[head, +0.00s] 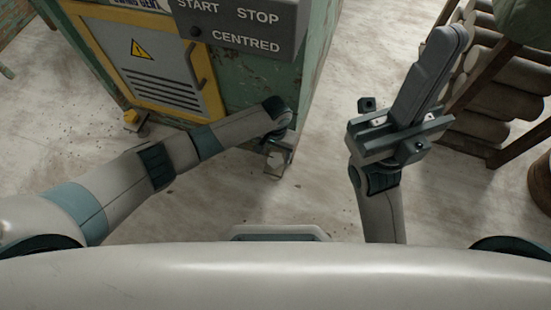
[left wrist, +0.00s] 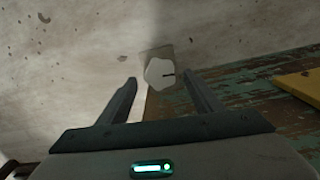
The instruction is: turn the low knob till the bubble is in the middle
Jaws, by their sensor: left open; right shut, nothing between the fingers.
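A pale, lobed low knob (left wrist: 160,73) with a small dark mark shows in the left wrist view, at the foot of the green cabinet (head: 255,85). My left gripper (head: 281,148) is down at the cabinet's near right corner in the head view. In the left wrist view its two fingers are open, one on each side of the knob in the picture. I cannot tell whether they touch it. My right gripper (head: 450,42) is shut and empty, raised at the right, away from the cabinet. I see no bubble in either view.
A grey box (head: 245,25) marked START, STOP and CENTRED is on the cabinet; the round spot beside CENTRED is dark. A yellow-framed panel (head: 150,65) and a yellow foot part (head: 131,117) are at left. A rack of pale rolls (head: 500,100) stands at right. Floor between is clear.

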